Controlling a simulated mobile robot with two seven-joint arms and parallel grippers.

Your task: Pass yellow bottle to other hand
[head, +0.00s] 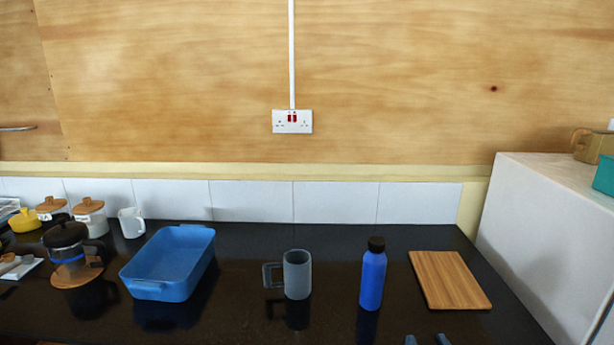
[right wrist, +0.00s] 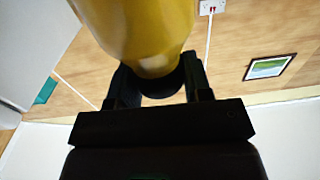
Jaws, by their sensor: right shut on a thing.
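The yellow bottle (right wrist: 145,30) fills the upper middle of the right wrist view. Its dark neck or cap end sits between the two black fingers of my right gripper (right wrist: 160,88), which is shut on it. The far end of the bottle is cut off by the picture's edge. In the head view only two small tips of my right gripper (head: 426,340) show at the bottom edge, right of centre. The yellow bottle is not visible in the head view. My left gripper is in neither view.
On the black counter stand a blue tray (head: 134,283), a grey mug (head: 298,275), a blue bottle (head: 372,280) and a wooden board (head: 449,280). A French press (head: 68,250) and jars crowd the left. A white cabinet (head: 545,240) bounds the right.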

